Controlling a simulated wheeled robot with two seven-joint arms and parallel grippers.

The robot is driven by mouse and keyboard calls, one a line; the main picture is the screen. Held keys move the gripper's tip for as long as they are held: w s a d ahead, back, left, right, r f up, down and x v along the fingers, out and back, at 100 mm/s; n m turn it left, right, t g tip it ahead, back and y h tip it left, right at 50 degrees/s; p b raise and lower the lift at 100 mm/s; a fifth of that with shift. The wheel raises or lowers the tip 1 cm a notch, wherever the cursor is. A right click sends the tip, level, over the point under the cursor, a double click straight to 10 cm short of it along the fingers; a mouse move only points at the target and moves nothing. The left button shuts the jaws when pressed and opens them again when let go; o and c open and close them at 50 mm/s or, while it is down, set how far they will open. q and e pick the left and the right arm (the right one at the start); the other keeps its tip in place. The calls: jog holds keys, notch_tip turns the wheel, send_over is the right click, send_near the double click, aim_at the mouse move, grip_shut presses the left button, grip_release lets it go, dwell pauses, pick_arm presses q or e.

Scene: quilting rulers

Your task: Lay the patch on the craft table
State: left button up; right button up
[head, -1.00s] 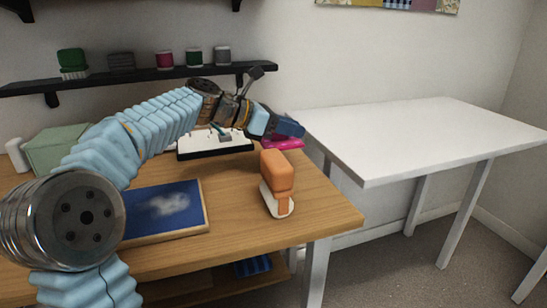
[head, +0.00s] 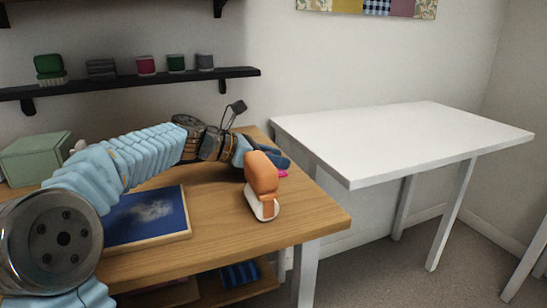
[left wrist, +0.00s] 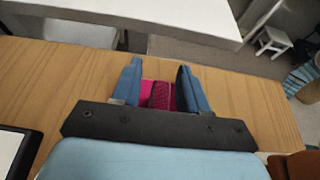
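The patch seems to be the magenta piece between my left gripper's fingers. In the left wrist view the magenta patch (left wrist: 160,94) shows a flat part and a raised, finely patterned middle. In the head view the left gripper (head: 268,158) is low over the wooden table's right part, partly behind an orange-and-white object. Only a bit of the patch (head: 284,174) shows there. The white table (head: 400,140), probably the craft table, stands bare to the right. My right gripper is out of view.
The orange-and-white object (head: 263,178) stands upright on the wooden table (head: 240,230), near the gripper. A blue framed board (head: 150,216) lies left of it. A green box (head: 38,155) is farther left. A gap separates the two tables.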

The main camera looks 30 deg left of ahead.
pick_arm(q)
jog(key=shift+r, duration=0.2)
jog(key=p+v, duration=0.1)
jog(key=v, duration=1.1)
jog(key=shift+f, duration=0.1)
